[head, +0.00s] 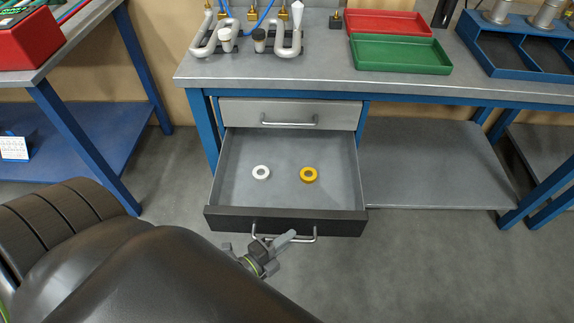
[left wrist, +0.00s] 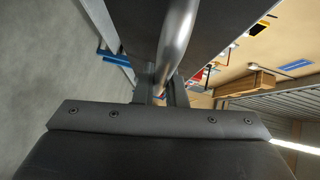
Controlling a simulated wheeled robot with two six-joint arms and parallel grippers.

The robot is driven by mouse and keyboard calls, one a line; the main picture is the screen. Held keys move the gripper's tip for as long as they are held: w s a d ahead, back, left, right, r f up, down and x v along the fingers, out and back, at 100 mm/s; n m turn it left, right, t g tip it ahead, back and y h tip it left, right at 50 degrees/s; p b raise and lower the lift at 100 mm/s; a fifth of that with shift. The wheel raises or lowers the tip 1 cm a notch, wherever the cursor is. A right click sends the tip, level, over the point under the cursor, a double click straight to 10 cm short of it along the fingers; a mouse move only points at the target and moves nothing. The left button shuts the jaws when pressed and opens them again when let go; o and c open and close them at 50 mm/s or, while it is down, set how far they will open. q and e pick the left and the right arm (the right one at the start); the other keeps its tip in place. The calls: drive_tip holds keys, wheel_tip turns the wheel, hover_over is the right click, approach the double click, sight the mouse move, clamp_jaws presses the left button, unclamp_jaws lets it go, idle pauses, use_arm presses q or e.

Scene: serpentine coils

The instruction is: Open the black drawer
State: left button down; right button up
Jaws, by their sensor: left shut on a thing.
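The black drawer (head: 340,222) stands pulled out below the workbench in the head view, its inside showing. A white ring (head: 261,172) and a yellow ring (head: 308,175) lie apart on its grey floor. My left gripper (head: 278,243) is at the front of the drawer, shut on the metal bar handle (head: 312,238). In the left wrist view the handle (left wrist: 176,45) runs between the fingers (left wrist: 160,92). My left arm covers the lower left of the head view. My right gripper is not in view.
A closed grey drawer (head: 290,114) sits above the black one. Red (head: 390,22) and green (head: 400,54) trays, a coil fixture (head: 246,35) and a blue rack (head: 515,45) stand on the bench. The floor in front to the right is clear.

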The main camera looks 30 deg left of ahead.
use_arm(q)
drive_tip(key=shift+s+d, duration=0.4)
drive_tip(key=shift+s, duration=0.25)
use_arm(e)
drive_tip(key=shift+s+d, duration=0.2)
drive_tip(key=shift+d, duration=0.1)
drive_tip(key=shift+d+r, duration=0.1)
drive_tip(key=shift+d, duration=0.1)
use_arm(q)
drive_tip(key=c, duration=1.5)
unclamp_jaws()
